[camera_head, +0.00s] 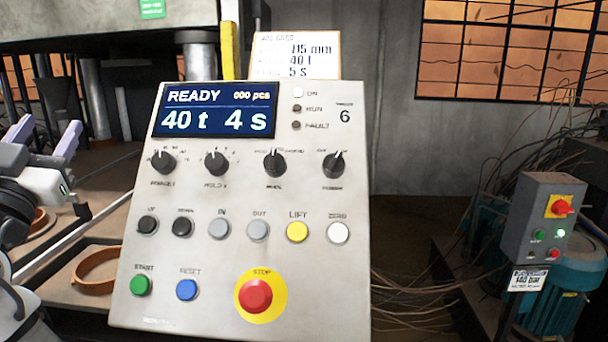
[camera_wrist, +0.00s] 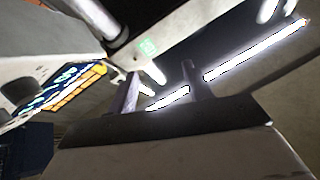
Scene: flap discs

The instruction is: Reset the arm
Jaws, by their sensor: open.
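My gripper (camera_head: 48,128) is at the left edge of the head view, left of the control panel (camera_head: 240,190). Its two pale lavender fingers point up and stand apart with nothing between them. In the wrist view the two fingers of my gripper (camera_wrist: 161,72) also stand apart and empty, against the ceiling and a bright lamp strip. The gripper touches nothing that I can see.
The panel's display reads READY, 40 t, 4 s. The panel has several knobs and buttons and a red stop button (camera_head: 255,296). A tan ring (camera_head: 97,270) lies on the surface at left. A small grey control box (camera_head: 545,222) stands at right.

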